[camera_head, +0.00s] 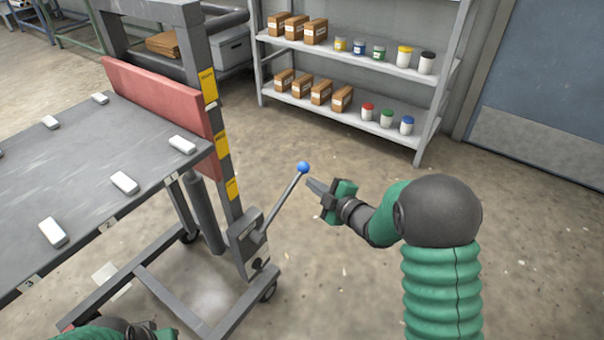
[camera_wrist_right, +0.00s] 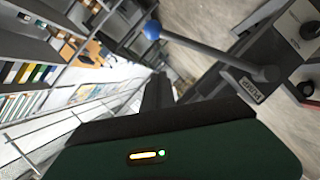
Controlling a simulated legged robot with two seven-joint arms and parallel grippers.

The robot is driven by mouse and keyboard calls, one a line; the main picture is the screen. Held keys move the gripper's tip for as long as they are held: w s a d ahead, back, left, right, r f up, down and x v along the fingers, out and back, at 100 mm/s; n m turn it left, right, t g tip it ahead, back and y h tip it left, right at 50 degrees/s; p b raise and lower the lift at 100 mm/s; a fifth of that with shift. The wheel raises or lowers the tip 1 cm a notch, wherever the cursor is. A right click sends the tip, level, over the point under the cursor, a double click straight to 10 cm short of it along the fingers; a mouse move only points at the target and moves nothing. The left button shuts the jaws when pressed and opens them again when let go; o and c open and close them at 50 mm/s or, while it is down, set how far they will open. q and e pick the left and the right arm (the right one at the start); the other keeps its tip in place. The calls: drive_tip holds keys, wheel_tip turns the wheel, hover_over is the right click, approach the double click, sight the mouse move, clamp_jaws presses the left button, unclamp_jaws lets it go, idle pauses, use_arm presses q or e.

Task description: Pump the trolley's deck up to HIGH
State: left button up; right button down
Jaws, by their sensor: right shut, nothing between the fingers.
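The trolley's grey deck (camera_head: 75,165) is at the left, level with the lower part of the mast (camera_head: 198,50). Yellow labels (camera_head: 222,146) are on the mast; their words are too small to read. The pump lever (camera_head: 284,200) leans up and right from the pump box (camera_head: 247,245) and ends in a blue ball (camera_head: 303,167). In the right wrist view the ball (camera_wrist_right: 153,29) and the PUMP plate (camera_wrist_right: 252,90) show. My right gripper (camera_head: 309,184) is shut and empty, just right of and below the ball, apparently apart from it. My left arm shows at the bottom left, its fingers hidden.
Several white blocks (camera_head: 124,183) lie on the deck. A shelf (camera_head: 345,112) with boxes and jars stands behind, and a blue-grey door (camera_head: 540,80) is at the right. The floor (camera_head: 330,270) around my right arm is clear.

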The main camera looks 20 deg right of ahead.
sight(301, 171)
drive_tip(key=b+x, duration=0.5)
drive_tip(key=x, duration=0.5)
drive_tip(key=shift+w+a+f, duration=0.2)
drive_tip(key=shift+a+f, duration=0.05)
drive_tip(key=shift+a, duration=0.05)
drive_tip(key=shift+w+d+f+b, duration=0.2)
drive_tip(key=shift+d+f+b, duration=0.2)
drive_tip(key=shift+d, duration=0.2)
drive_tip(key=shift+w+d+f+b, duration=0.2)
drive_tip(key=shift+d+f+b, duration=0.15)
drive_tip(key=shift+d, duration=0.2)
drive_tip(key=shift+w+d, duration=0.2)
drive_tip(key=shift+d, duration=0.15)
